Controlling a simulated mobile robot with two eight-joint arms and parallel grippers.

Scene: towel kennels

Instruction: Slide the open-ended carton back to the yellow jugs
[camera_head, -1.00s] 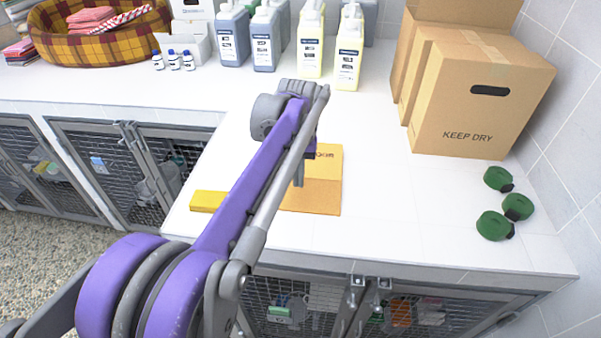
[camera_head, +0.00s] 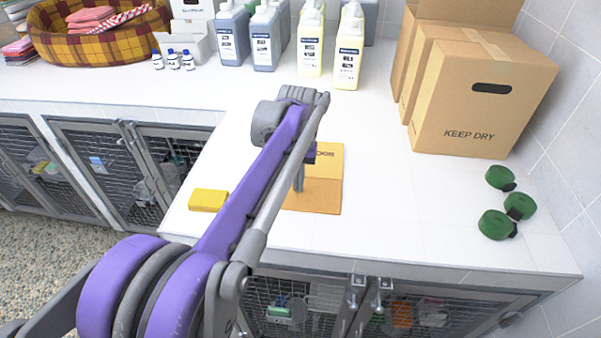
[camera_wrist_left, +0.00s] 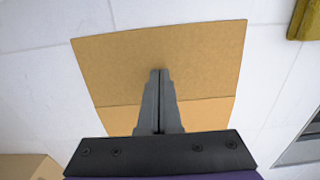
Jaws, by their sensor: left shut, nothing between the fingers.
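The low orange-brown carton (camera_head: 325,194) lies on the white counter, partly hidden behind my left arm. Its top and a near side show as two tones, with some dark print at the far part. It also fills the middle of the left wrist view (camera_wrist_left: 200,65). Two yellow jugs (camera_head: 347,62) with white labels stand at the back of the counter, beyond the carton. My left gripper (camera_head: 299,190) points down at the carton, fingers shut and empty. In the left wrist view its fingertips (camera_wrist_left: 160,71) overlap the carton; I cannot tell whether they touch it. My right gripper is out of view.
A yellow block (camera_head: 208,200) lies left of the carton. Large cardboard boxes (camera_head: 480,105) stand at the right, with several green rolls (camera_head: 497,224) in front. Grey jugs (camera_head: 265,40) stand left of the yellow ones. The counter between carton and jugs looks clear.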

